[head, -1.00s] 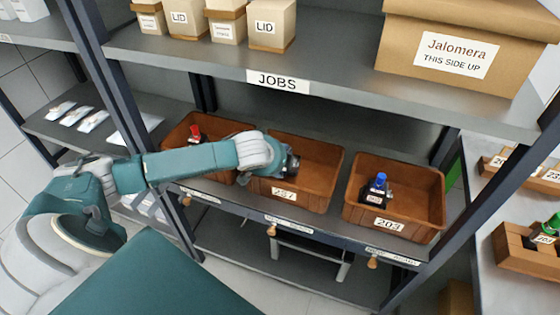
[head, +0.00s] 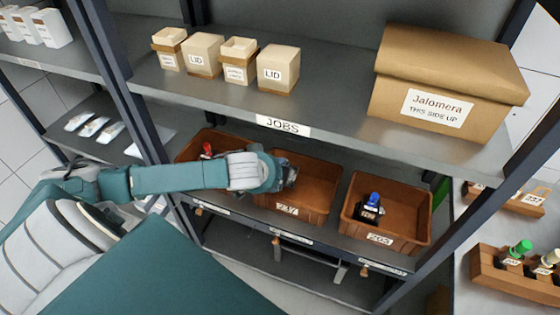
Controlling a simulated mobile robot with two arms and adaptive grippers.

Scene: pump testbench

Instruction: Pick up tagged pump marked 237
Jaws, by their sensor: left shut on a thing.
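My left gripper (head: 288,174) reaches over the left part of the middle brown bin (head: 318,180), whose front tag seems to read 237. It is shut on a pump, which the gripper and wrist hide almost wholly; no number on it can be read. A black pump with a blue top (head: 370,207) stands in the right bin (head: 416,195), tagged 203. A pump with a red top (head: 207,150) shows in the left bin (head: 187,153), partly behind my arm. My right gripper is not in view.
The upper shelf marked JOBS (head: 283,126) hangs above the bins, with small boxes (head: 277,70) and a large Jalomera carton (head: 445,85) on it. A dark post (head: 500,200) stands right of the bins. Wooden holders (head: 510,275) with pumps sit on the right-hand table.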

